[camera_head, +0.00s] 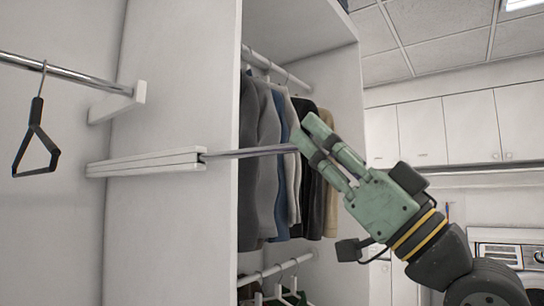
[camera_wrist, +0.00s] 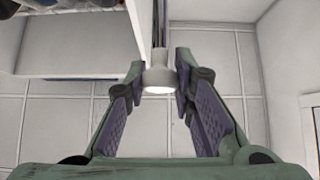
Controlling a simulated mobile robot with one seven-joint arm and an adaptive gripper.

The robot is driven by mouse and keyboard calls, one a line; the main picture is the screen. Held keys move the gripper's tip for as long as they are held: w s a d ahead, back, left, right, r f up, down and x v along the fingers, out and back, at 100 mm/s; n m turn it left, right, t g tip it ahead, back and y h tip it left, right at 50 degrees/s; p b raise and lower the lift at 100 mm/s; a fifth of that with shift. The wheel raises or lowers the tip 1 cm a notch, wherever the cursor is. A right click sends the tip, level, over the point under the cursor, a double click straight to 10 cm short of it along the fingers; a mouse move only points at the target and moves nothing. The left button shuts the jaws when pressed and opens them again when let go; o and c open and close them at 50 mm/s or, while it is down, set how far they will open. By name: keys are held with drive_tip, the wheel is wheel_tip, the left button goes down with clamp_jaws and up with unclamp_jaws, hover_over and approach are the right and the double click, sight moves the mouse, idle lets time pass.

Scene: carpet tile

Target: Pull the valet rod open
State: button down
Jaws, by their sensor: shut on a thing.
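The valet rod (camera_head: 250,152) is a thin metal rod sticking out to the right from a white slotted mount (camera_head: 145,163) on the closet's side panel. It is drawn well out of the mount. My gripper (camera_head: 302,137) is at the rod's outer end, and its fingers hide that end in the head view. In the wrist view, a pale round knob (camera_wrist: 159,78) on the rod's end lies between the fingertips of my gripper (camera_wrist: 158,84). The fingers are shut on this knob.
An open wardrobe with hanging clothes (camera_head: 275,150) stands behind the rod. A wall rail (camera_head: 75,76) with a black hanger (camera_head: 36,140) is at the left. White cabinets (camera_head: 440,130) and a washer-like appliance (camera_head: 510,254) are at the right.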

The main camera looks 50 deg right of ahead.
drive_tip(key=s, duration=0.6)
drive_tip(key=shift+s+d+y, duration=0.15)
drive_tip(key=shift+d+y, duration=0.1)
drive_tip(key=shift+y, duration=0.05)
drive_tip(key=c, duration=1.4)
unclamp_jaws()
drive_tip(key=shift+o, duration=0.2)
drive_tip(key=v, duration=1.2)
